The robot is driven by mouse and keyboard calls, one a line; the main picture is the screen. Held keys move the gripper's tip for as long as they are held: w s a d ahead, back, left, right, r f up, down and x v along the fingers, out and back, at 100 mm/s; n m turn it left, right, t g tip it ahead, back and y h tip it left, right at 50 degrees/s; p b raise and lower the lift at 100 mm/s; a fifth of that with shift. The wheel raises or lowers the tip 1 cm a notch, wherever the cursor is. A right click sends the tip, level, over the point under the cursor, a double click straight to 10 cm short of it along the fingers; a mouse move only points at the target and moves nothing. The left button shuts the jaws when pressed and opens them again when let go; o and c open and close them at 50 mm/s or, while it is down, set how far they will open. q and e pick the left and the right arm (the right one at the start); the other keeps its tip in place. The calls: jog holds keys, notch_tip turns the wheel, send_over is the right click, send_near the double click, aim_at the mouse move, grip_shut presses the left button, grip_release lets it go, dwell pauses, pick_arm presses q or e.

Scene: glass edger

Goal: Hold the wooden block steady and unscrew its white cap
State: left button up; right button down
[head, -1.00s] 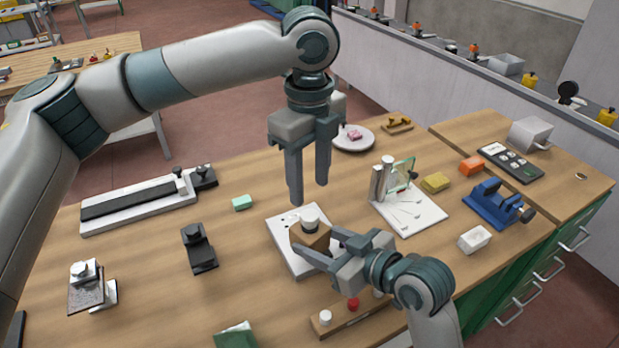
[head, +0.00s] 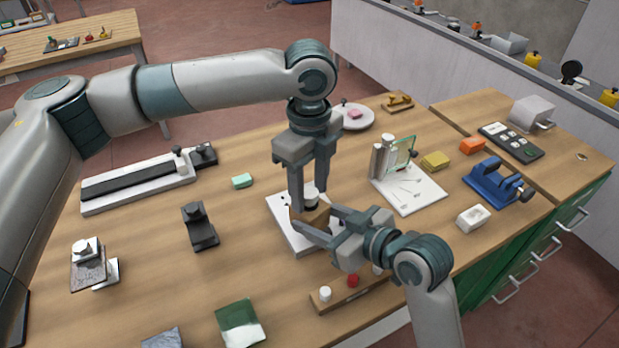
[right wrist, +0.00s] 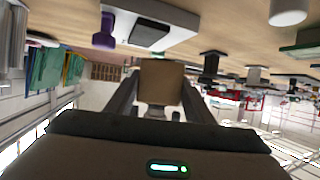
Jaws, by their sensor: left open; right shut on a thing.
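The wooden block (head: 315,217) sits on a white base plate (head: 284,226) in the middle of the table. My right gripper (head: 312,224) is shut on the block from the right front. The right wrist view also shows the block (right wrist: 161,80) between the two fingers. The white cap (head: 311,196) with a dark band below it is on top of the block, partly hidden by my left gripper's fingers. My left gripper (head: 309,200) points straight down from above, open, with its fingertips at the cap's height. I cannot tell whether they touch the cap.
A wooden strip with white and red knobs (head: 345,292) lies just in front of my right gripper. A white board with a glass piece (head: 410,195) stands to the right, and a black stand (head: 200,228) to the left. The table is clear around the green block (head: 242,180).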

pick_arm(q)
jog(key=c, duration=1.1)
jog(key=shift+o, duration=0.2)
jog(key=n, duration=1)
jog(key=shift+r, duration=0.3)
jog(key=shift+r, duration=0.7)
jog(key=shift+r, duration=0.2)
jog(key=shift+r, duration=1.9)
